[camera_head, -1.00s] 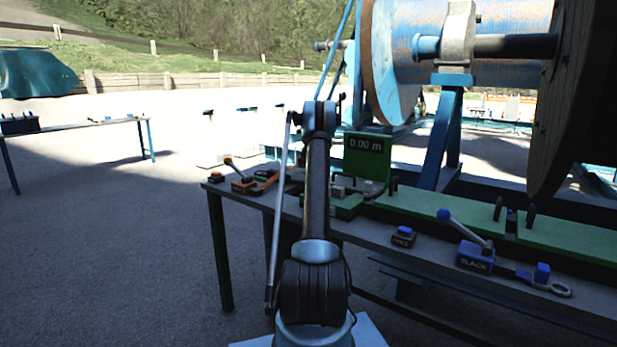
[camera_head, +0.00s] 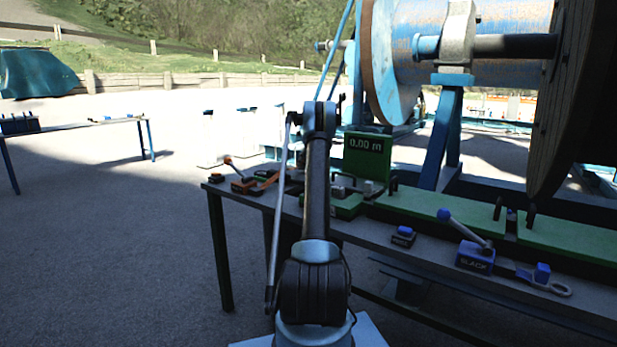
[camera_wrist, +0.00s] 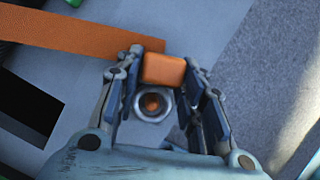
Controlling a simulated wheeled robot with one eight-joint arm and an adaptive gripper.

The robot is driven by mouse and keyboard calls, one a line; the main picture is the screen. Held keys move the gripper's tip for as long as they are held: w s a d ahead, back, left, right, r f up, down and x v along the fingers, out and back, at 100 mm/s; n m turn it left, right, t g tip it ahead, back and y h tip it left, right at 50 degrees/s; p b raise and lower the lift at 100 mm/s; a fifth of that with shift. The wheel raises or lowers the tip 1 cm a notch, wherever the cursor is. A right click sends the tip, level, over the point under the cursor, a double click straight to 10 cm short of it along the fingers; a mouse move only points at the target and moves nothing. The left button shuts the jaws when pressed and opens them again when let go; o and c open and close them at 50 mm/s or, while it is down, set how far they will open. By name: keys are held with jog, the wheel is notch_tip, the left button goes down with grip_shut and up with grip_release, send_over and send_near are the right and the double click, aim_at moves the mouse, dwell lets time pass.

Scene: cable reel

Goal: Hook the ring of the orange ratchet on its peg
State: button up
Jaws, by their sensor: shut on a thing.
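In the wrist view my gripper (camera_wrist: 163,105) is shut on a small orange block (camera_wrist: 164,70) at the end of a wide orange strap (camera_wrist: 85,32). A grey metal ring (camera_wrist: 138,112) sits just below the block in the picture, between the fingers. An orange-brown round peg top (camera_wrist: 152,102) shows inside the ring's opening. I cannot tell whether the ring is down around the peg or above it. In the head view the orange ratchet (camera_head: 243,186) with its raised lever stands at the table's left end. My arm hides the gripper there.
The grey table (camera_head: 440,255) also holds green boards (camera_head: 430,212), a green display (camera_head: 367,157), a blue FREE block (camera_head: 403,236) and a blue SLACK ratchet (camera_head: 475,256). A large cable reel (camera_head: 395,60) stands behind.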

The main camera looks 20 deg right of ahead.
jog(key=shift+f, duration=0.55)
dwell(0.5)
jog(key=o, duration=1.3)
jog(key=shift+r, duration=0.1)
jog(key=v, duration=1.1)
jog(key=shift+s+d+r, duration=0.2)
jog(key=shift+r, duration=0.1)
